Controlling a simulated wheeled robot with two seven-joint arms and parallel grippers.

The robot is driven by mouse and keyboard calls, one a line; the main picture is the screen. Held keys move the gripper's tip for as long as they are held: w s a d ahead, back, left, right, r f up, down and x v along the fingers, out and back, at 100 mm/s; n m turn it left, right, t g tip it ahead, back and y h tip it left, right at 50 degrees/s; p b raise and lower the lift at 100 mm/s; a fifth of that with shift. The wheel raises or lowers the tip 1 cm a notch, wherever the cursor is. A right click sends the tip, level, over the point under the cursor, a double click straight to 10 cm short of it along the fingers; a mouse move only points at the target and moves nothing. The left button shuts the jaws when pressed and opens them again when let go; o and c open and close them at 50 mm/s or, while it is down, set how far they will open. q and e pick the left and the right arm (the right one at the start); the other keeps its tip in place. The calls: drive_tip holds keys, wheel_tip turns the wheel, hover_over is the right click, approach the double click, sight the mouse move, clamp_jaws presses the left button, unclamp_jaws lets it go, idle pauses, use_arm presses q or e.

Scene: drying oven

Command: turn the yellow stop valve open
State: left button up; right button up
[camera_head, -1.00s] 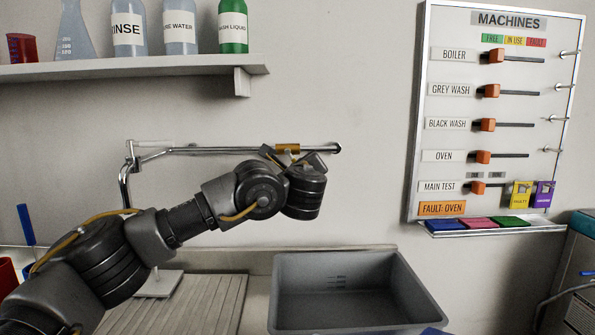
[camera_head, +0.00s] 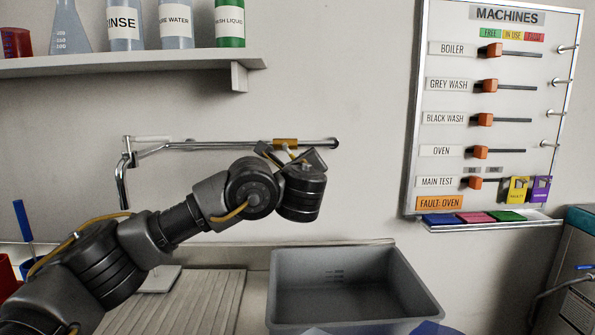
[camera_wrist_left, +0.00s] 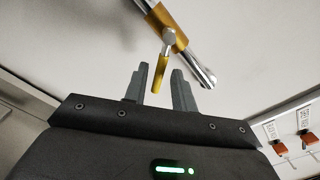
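The stop valve is a yellow body (camera_head: 285,144) on the chrome pipe along the wall in the head view. In the left wrist view the yellow body (camera_wrist_left: 166,22) wraps the pipe. A short metal stem with a yellow lever (camera_wrist_left: 160,75) hangs from it. My left gripper (camera_head: 292,158) is at the valve, partly hidden by my wrist in the head view. In the wrist view its two fingers (camera_wrist_left: 160,82) are apart, with the lever between them and gaps visible on both sides. My right gripper is not in view.
A grey basin (camera_head: 345,290) stands below the valve, beside a ribbed draining board (camera_head: 190,300). A shelf (camera_head: 130,66) with labelled bottles is at the upper left. A machines board (camera_head: 490,110) with orange sliders hangs at the right.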

use_arm(q)
drive_tip(key=s, duration=0.8)
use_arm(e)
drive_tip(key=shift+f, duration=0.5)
use_arm(q)
drive_tip(key=shift+c, duration=0.5)
